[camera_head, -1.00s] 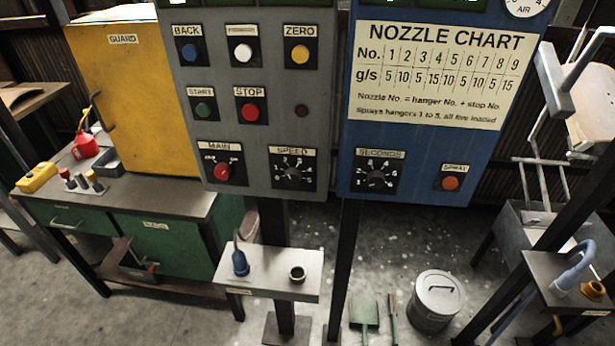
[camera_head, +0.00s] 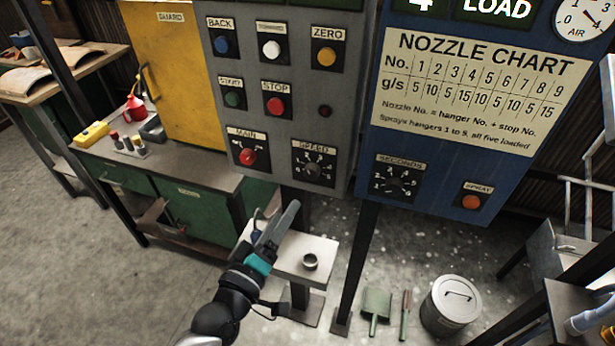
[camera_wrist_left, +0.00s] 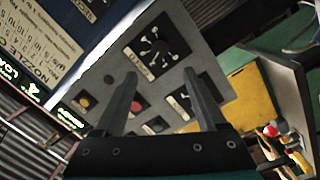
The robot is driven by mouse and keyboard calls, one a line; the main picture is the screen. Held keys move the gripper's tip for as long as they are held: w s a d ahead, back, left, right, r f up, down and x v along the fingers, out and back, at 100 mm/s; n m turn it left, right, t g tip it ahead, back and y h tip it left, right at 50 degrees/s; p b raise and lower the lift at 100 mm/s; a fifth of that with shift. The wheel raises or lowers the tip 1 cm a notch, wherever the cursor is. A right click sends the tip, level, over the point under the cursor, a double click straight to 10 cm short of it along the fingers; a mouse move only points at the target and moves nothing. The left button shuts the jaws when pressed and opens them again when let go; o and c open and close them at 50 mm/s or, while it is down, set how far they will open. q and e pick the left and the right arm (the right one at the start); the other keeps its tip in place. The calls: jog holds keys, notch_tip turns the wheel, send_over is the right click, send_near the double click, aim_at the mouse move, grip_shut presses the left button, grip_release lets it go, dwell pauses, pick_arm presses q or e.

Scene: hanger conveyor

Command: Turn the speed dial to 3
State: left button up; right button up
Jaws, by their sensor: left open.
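The speed dial (camera_head: 313,168) is a dark knob on a black square plate with white numbers, low on the grey panel, under a SPEED label. I cannot read clearly which number it points to. My left gripper (camera_head: 277,215) is below and slightly left of the dial, in front of the small shelf, apart from the panel. In the left wrist view the open, empty fingers (camera_wrist_left: 160,74) point toward the panel, with the speed dial (camera_wrist_left: 157,44) turned around beyond their tips. My right gripper is not in view.
The red MAIN switch (camera_head: 248,157) is left of the dial. The blue panel with the SECONDS dial (camera_head: 397,184) is to the right. The small shelf (camera_head: 310,247) with a cup (camera_head: 310,261) is below. A yellow guard cabinet (camera_head: 180,80) stands at left.

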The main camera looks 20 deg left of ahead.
aim_at(310, 175)
pick_arm(q)
jog(key=w, duration=0.4)
jog(key=w+d, duration=0.1)
jog(key=w, duration=0.6)
jog(key=shift+w+d, duration=0.3)
grip_shut()
